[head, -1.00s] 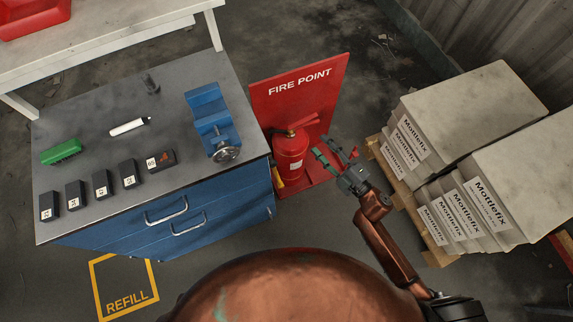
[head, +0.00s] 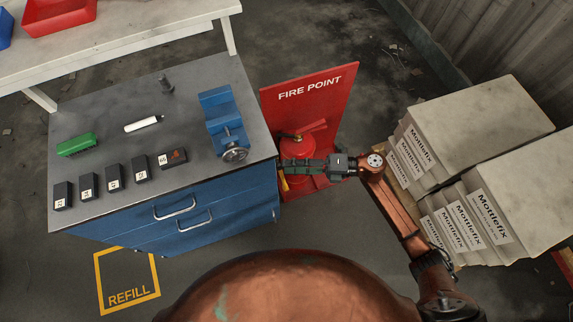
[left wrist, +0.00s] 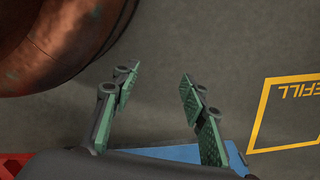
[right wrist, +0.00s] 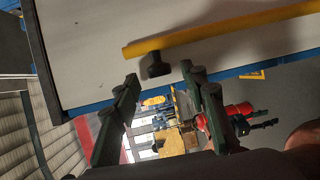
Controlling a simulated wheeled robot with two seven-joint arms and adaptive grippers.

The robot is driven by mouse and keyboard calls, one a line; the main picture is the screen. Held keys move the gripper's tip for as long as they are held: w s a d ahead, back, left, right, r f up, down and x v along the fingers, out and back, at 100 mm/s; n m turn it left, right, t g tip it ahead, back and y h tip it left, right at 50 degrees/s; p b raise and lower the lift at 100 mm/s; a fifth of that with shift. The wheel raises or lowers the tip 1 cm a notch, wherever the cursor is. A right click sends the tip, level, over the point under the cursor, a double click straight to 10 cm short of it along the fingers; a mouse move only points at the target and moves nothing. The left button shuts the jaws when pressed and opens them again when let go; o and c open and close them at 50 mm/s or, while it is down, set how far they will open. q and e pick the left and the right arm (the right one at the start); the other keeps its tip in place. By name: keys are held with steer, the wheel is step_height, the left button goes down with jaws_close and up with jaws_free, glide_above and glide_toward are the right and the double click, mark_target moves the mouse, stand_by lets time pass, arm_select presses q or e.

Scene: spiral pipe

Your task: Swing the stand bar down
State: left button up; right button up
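A yellow bar (right wrist: 220,30) with a dark knob (right wrist: 154,66) runs across a pale panel with a blue edge in the right wrist view; it may be the stand bar. In the head view a small yellow piece (head: 284,183) shows between the blue cabinet and the red fire point stand (head: 338,110). My right gripper (head: 285,165) reaches left across the red extinguisher (head: 296,148), close to the cabinet's side. In its wrist view the fingers (right wrist: 160,76) are apart, with the knob just beyond the gap. My left gripper (left wrist: 156,75) is open and empty over the floor.
The blue cabinet (head: 165,232) carries a blue vise (head: 222,120), a green brush (head: 76,145), a white marker (head: 143,124) and several dark blocks. Open floor (head: 225,255) lies before the cabinet.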

steer(key=shift+w+a, duration=0.1)
steer(key=shift+a, duration=0.8)
steer(key=shift+c, duration=0.3)
jaws_close()
